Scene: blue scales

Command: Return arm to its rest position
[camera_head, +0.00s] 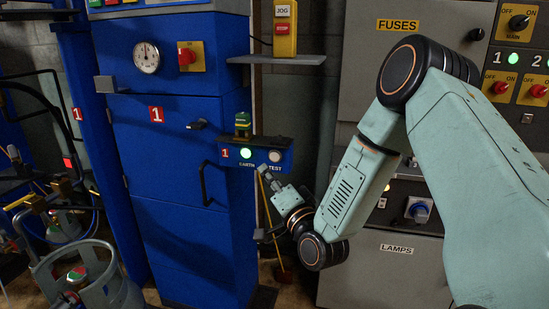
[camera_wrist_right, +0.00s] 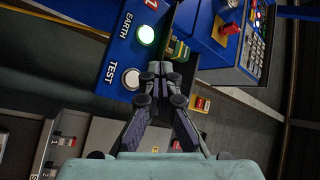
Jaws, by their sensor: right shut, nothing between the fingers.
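My right arm (camera_head: 350,180) reaches in from the right in the head view, bent at a black elbow joint. My right gripper (camera_head: 263,169) is shut and empty, with its tips just below the blue EARTH/TEST box (camera_head: 229,152). The wrist view shows the closed fingers (camera_wrist_right: 160,69) pointing at the box, beside the white TEST button (camera_wrist_right: 131,79). The head view also shows this round button (camera_head: 275,156). I cannot tell whether the tips touch the box. The green EARTH light (camera_head: 246,153) is lit. My left gripper is not in view.
A tall blue cabinet (camera_head: 165,180) with a handle and gauge stands left of the gripper. A grey FUSES cabinet (camera_head: 375,70) stands behind my arm. A shelf (camera_head: 277,60) with a yellow JOG/STOP box juts out above. A gas cylinder (camera_head: 90,280) stands at lower left.

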